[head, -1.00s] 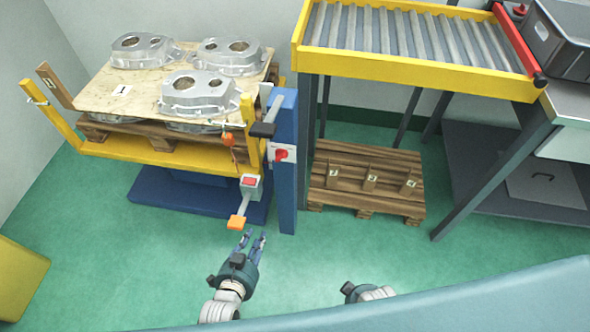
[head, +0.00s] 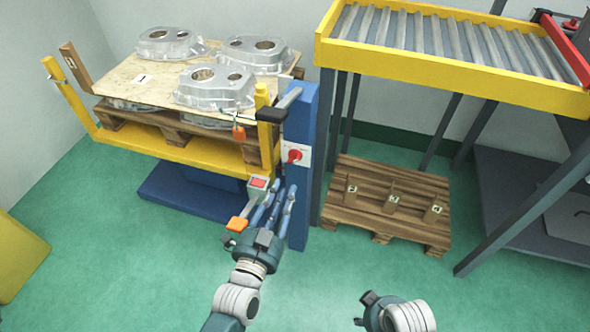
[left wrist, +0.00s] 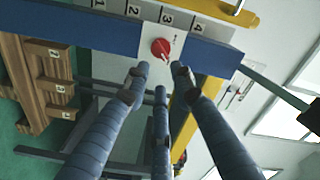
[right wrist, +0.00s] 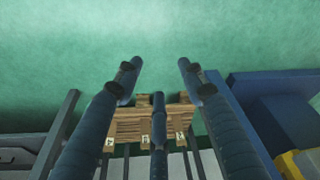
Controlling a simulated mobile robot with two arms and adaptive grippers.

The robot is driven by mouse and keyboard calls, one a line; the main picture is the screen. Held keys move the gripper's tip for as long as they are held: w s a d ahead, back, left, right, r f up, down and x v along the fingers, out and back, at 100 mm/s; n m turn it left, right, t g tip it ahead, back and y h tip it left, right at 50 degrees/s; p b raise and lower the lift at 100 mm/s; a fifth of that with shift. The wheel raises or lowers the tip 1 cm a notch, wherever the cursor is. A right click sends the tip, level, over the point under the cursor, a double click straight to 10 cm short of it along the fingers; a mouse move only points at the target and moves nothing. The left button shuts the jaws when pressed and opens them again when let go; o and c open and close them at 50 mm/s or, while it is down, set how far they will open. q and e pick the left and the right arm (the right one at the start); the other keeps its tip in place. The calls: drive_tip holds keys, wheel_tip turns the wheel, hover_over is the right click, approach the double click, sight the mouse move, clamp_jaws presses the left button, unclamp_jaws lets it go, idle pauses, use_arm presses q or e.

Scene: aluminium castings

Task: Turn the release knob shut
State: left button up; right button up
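The red release knob (head: 294,156) sits on a pale plate (head: 304,153) on the blue post (head: 299,206). In the left wrist view the knob (left wrist: 161,49) lies just beyond my left fingertips, and a small mark is beside it on the plate. My left gripper (head: 278,194) is open and empty, its fingers reaching up toward the knob from below, apart from it. The same fingers (left wrist: 159,82) spread in the left wrist view. My right gripper (right wrist: 157,72) is open and empty, pointing at the floor and a pallet; in the head view its fingers are hidden.
A red-button box (head: 258,185) and an orange pedal-like piece (head: 237,224) are close left of my left gripper. A yellow-framed lift (head: 180,152) carries castings (head: 213,87) on a board. A roller conveyor (head: 440,75) and a wooden pallet (head: 385,222) stand right.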

sight(294, 162)
use_arm(q)
drive_tip(key=b+x, duration=0.1)
drive_tip(key=x, duration=0.8)
drive_tip(key=shift+w+f+b, duration=0.1)
drive_tip(key=shift+w+b, duration=0.25)
drive_tip(key=shift+b, duration=0.05)
use_arm(e)
wheel_tip(294, 162, up, 7)
drive_tip(key=shift+f, duration=0.1)
use_arm(q)
clamp_jaws()
